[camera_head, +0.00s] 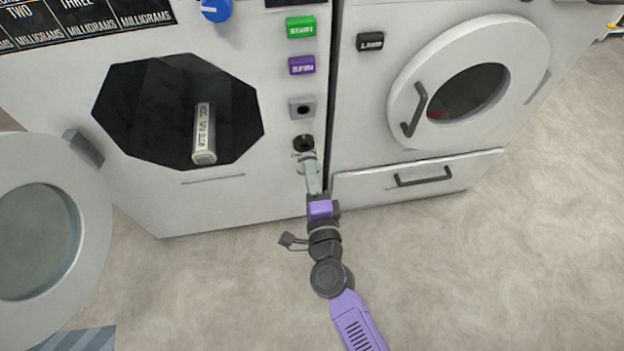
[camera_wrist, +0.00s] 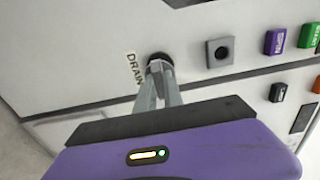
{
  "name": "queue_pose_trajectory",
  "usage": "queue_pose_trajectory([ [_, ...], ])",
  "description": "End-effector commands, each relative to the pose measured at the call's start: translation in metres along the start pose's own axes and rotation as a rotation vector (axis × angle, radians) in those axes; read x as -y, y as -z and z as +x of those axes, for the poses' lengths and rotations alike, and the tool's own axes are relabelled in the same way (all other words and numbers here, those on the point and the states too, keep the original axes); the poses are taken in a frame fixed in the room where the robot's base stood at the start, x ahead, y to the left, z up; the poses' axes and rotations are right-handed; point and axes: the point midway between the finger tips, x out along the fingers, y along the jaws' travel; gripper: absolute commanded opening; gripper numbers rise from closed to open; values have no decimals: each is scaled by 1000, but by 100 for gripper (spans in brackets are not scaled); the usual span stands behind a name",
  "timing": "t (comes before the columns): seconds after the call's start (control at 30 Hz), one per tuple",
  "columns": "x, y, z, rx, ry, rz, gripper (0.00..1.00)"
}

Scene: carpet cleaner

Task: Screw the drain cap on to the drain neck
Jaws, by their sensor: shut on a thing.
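My gripper (camera_head: 308,165) reaches the front of the left machine (camera_head: 222,195), low on its right side. The dark drain neck (camera_wrist: 158,57) is right at the fingertips, beside the "DRAIN" label. In the head view the drain neck (camera_head: 303,143) shows as a dark round just above the fingertips. The fingers hide most of the cap, and I cannot tell whether it is seated on the neck.
A square grey socket (camera_head: 302,107), a purple button (camera_head: 302,65) and a green START button (camera_head: 300,27) sit above the drain. The left machine's round door (camera_head: 95,225) stands open, with a can (camera_head: 204,135) in the opening. The right machine's door (camera_head: 410,75) is shut.

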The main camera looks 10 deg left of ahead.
Motion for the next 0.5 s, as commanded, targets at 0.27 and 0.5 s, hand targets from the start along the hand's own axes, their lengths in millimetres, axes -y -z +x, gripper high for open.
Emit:
queue_pose_trajectory([
  [0.27, 0, 0, 13, 1, 0, 0, 0],
  [0.5, 0, 0, 14, 1, 0, 0, 0],
])
